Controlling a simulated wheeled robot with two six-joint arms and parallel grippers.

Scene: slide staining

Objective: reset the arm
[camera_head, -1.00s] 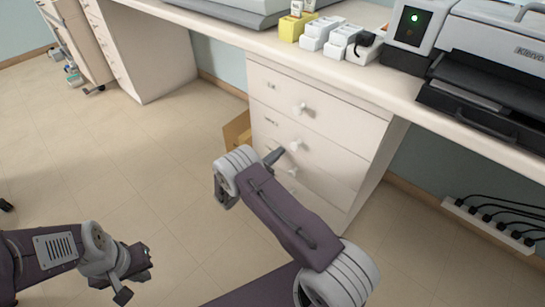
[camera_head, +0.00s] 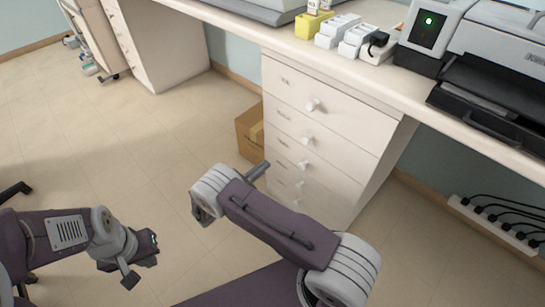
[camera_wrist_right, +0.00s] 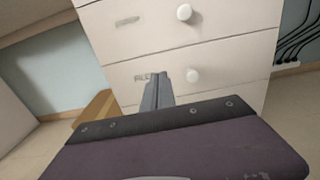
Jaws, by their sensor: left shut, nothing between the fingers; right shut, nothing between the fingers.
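My left gripper (camera_head: 142,263) is low at the left in the head view, over bare floor. It is shut and empty. My right gripper (camera_head: 257,172) points away from me, just in front of the white drawer unit (camera_head: 318,148) in the head view. In the right wrist view the right gripper's fingers (camera_wrist_right: 157,92) are together, with nothing between them, and the drawer fronts with white knobs (camera_wrist_right: 184,12) are behind them. I cannot tell the exact gap to the drawers.
A cardboard box (camera_head: 249,136) stands on the floor beside the drawers. The counter (camera_head: 300,42) holds a yellow block (camera_head: 313,24), white blocks (camera_head: 337,30) and a printer (camera_head: 495,75). A power strip (camera_head: 494,222) lies at right.

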